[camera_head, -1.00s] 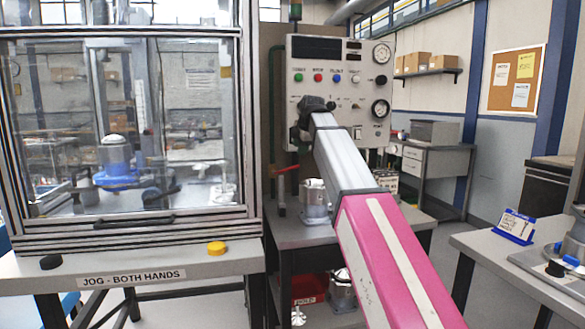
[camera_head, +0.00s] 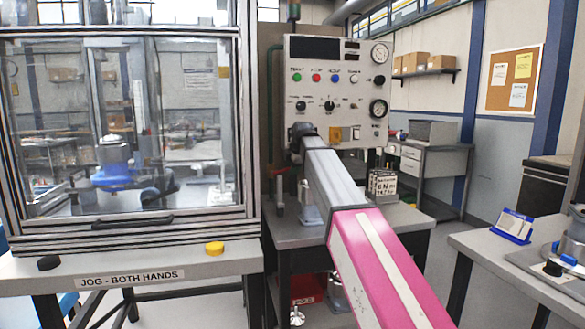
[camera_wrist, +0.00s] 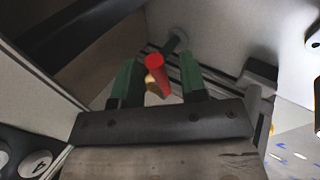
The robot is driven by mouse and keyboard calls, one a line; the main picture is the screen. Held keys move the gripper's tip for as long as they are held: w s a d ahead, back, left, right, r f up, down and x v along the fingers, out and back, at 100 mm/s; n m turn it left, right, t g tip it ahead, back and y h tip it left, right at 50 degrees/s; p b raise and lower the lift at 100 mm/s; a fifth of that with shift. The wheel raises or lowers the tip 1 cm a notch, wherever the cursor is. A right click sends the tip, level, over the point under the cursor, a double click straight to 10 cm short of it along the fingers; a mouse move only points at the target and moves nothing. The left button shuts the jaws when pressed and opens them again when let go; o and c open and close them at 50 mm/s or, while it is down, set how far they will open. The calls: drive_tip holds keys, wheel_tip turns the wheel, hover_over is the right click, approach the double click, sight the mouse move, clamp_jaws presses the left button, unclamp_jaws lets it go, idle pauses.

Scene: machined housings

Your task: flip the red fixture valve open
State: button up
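The red valve handle (camera_wrist: 157,72) shows in the wrist view as a short red bar, with a small brass-coloured part beside it. My gripper (camera_wrist: 160,60) has its two green-tipped fingers apart, one on each side of the handle. Gaps show between the handle and both fingers, so it looks open and not clamped. A green pipe (camera_wrist: 176,42) runs just beyond the fingertips. In the head view my arm's wrist is in front of the lower left of the control panel (camera_head: 345,75); the fingers are hidden there and the handle is not clearly visible.
A glass-fronted press enclosure (camera_head: 130,225) stands left of my arm, its frame close to the valve area. Another table (camera_head: 490,255) stands at right.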

clamp_jaws()
drive_tip(key=shift+r, duration=0.15)
drive_tip(key=r+h, duration=0.1)
drive_tip(key=a+r+n+h, duration=0.1)
drive_tip(key=shift+s+a+t+h, duration=0.15)
drive_tip(key=shift+s+t+h, duration=0.05)
drive_tip(key=shift+t+h, duration=0.2)
drive_tip(key=shift+s+a+r+n+t+h, duration=0.15)
drive_tip(key=shift+a+r+n+t+h, duration=0.25)
drive_tip(key=shift+h, duration=0.45)
drive_tip(key=shift+s+a+r+n+t+h, duration=0.2)
drive_tip(key=shift+a+r+h, duration=0.4)
drive_tip(key=shift+h, duration=0.25)
